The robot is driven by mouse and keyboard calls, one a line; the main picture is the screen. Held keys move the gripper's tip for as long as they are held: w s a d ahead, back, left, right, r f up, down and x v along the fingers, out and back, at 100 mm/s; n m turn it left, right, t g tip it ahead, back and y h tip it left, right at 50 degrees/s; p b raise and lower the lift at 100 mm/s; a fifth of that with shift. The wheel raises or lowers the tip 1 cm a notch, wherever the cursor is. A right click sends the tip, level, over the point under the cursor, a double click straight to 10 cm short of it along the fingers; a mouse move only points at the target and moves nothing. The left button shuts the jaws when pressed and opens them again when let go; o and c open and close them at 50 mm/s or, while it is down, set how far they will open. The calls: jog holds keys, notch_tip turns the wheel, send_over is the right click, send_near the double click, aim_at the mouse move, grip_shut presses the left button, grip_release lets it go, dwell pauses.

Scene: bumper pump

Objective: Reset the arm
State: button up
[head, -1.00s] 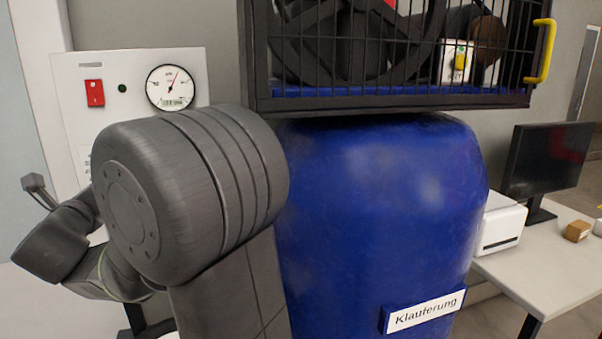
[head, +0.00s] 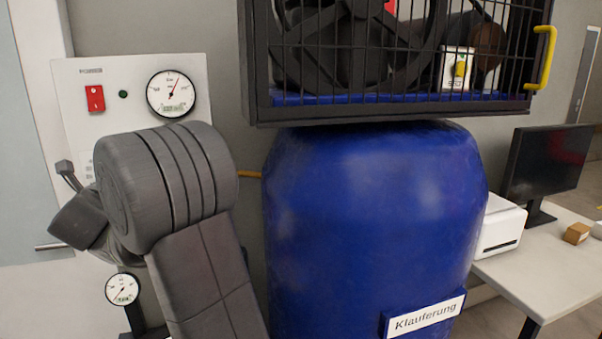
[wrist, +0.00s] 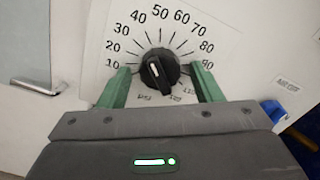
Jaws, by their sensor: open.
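My arm (head: 165,185) stands folded at the left of the head view, in front of the white control panel (head: 70,105). In the wrist view my gripper (wrist: 160,82) is open. Its two green fingers stand apart on the left and right of a black rotary knob (wrist: 158,70). The knob sits on a white panel with a printed number scale. I cannot tell how far the fingertips are from the panel. In the head view the fingers and the knob are hidden behind my arm.
A blue tank (head: 375,220) labelled "Klauferung" stands right of my arm, below a black caged fan (head: 390,110) with a yellow handle (head: 541,58). The panel carries a red switch (head: 95,98) and a gauge (head: 171,93). A lower gauge (head: 122,289) shows beneath my arm. A table (head: 535,262) stands right.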

jog(key=s+m, duration=0.1)
jog(key=m, duration=0.3)
jog(key=s+m+b, duration=0.1)
jog(key=m, duration=0.4)
jog(key=s+m+b, duration=0.1)
jog(key=m, duration=0.4)
jog(key=shift+s+d, duration=0.35)
jog(key=shift+r, duration=0.1)
dwell(0.3)
